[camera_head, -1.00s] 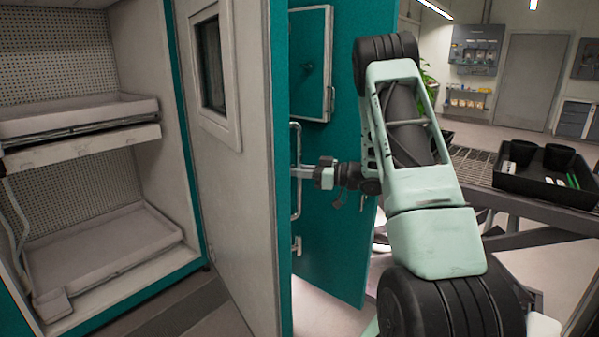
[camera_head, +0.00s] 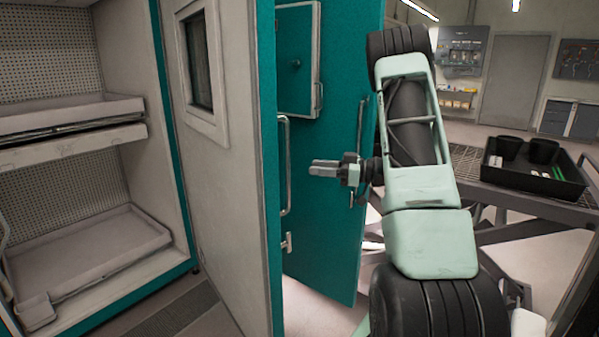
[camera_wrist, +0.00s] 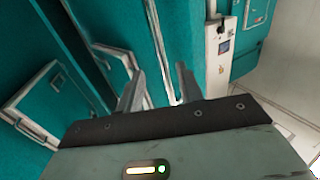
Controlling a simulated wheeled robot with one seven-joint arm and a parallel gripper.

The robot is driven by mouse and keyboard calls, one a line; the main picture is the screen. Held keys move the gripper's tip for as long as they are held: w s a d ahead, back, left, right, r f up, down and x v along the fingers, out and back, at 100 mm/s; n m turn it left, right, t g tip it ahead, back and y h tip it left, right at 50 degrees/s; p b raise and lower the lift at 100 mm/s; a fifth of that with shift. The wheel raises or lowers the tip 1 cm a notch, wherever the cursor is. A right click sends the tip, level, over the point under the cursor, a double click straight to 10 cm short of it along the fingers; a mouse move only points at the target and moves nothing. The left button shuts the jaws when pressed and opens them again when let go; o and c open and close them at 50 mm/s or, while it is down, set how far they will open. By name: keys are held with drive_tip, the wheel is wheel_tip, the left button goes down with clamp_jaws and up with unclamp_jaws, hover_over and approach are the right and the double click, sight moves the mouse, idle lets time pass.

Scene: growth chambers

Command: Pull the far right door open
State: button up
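In the head view a white-lined door with a small window (camera_head: 204,80) stands swung out from the open chamber at left. Its vertical bar handle (camera_head: 286,165) sticks out from its teal outer side, which is seen almost edge-on. To its right is a teal door (camera_head: 325,220) with a square hatch and another vertical bar handle (camera_head: 361,140). My gripper (camera_head: 313,168) is empty, to the right of the first handle and apart from it. In the wrist view its fingers (camera_wrist: 158,85) are spread, with a long bar handle (camera_wrist: 157,40) visible between and beyond them.
The open chamber at left holds shelves with pale trays (camera_head: 95,250). At right a mesh-topped bench (camera_head: 465,165) carries a black tray (camera_head: 535,180) with pots, close beside my arm. Some floor shows below the teal door (camera_head: 310,320).

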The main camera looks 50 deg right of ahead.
drive_tip(key=b+v, duration=0.1)
drive_tip(key=v, duration=0.6)
drive_tip(key=shift+s+d, duration=0.2)
drive_tip(key=shift+s, duration=0.15)
